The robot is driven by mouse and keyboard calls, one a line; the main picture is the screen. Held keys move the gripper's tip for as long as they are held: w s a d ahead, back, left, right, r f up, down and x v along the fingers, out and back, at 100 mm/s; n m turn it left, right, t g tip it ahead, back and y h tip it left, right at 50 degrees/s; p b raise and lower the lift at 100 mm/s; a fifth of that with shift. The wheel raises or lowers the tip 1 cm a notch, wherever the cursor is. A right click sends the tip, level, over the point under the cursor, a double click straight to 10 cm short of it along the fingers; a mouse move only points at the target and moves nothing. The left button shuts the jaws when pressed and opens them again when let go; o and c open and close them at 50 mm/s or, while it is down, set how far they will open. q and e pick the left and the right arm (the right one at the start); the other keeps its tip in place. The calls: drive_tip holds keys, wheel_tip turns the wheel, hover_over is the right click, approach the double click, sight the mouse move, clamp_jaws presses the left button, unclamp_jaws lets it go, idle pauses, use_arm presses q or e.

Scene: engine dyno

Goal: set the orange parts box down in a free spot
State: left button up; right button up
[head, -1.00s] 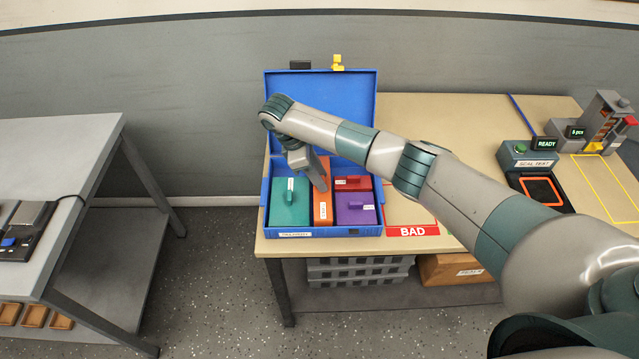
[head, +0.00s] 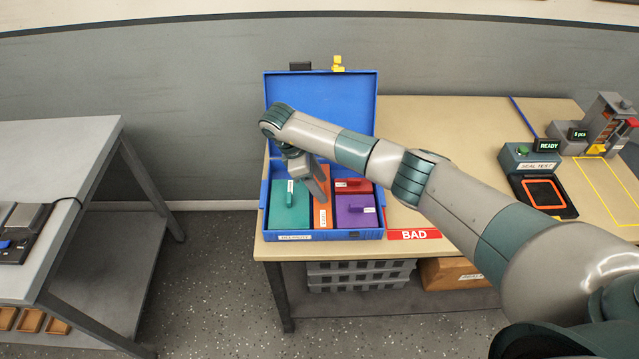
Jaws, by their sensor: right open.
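The orange parts box (head: 323,216) stands inside the open blue case (head: 322,235), in the slot between a teal box (head: 290,218) on the left and a red box (head: 352,186) and a purple box (head: 356,211) on the right. My right gripper (head: 320,194) is open, with its fingers pointing down at the orange box. The gripper and wrist hide the back part of the orange box, and I cannot tell whether the fingers touch it. My left gripper is not in view.
The case's raised lid (head: 321,96) stands behind my right wrist. A red BAD label (head: 413,233) lies right of the case. Further right on the tan table (head: 440,115) are a seal test device (head: 541,180) and a grey machine (head: 606,125). A grey bench (head: 65,140) stands at the left.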

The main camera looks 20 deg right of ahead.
drive_tip(key=shift+r, duration=0.15)
drive_tip(key=shift+w+a+r, duration=0.1)
drive_tip(key=shift+a+r, duration=0.1)
drive_tip(key=shift+r, duration=0.15)
drive_tip(key=b+v, duration=0.2)
drive_tip(key=v, duration=0.9)
